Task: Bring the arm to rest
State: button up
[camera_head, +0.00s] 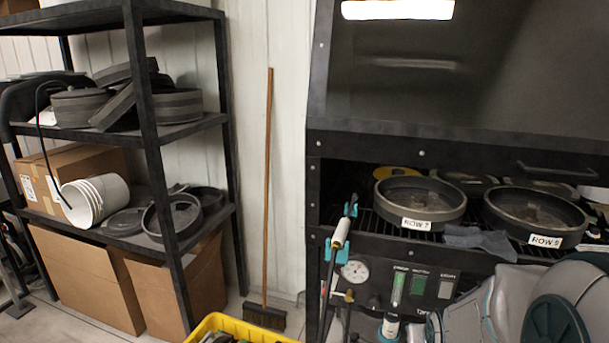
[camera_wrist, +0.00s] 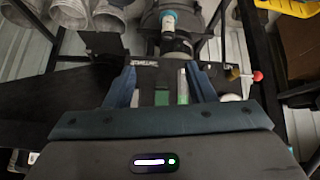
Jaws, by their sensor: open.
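My gripper (camera_wrist: 160,88) shows in the wrist view with its two blue fingers apart. Nothing is held between the fingers. Beyond them is a dark fitting with a teal collar (camera_wrist: 168,22) and a small panel with green parts; I cannot tell how far off these are. In the head view, grey and teal links of my arm fill the lower right corner, in front of the black test stand (camera_head: 330,150). The gripper's fingers cannot be made out in the head view.
Round pans labelled ROW (camera_head: 420,200) sit on the stand's rack, with a grey cloth (camera_head: 480,240) beside them. A gauge (camera_head: 354,271) is below. A yellow crate (camera_head: 212,322) is on the floor. A broom (camera_head: 268,180) leans by the wall, right of a loaded shelf (camera_head: 180,130).

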jog(key=s+a+r+n+g+y+p, duration=0.1)
jog(key=s+a+r+g+p, duration=0.3)
jog(key=s+a+r, duration=0.7)
jog(key=s+r+y+p, duration=0.1)
jog(key=s+r+p, duration=0.1)
jog(key=s+r, duration=0.1)
jog(key=shift+r, duration=0.35)
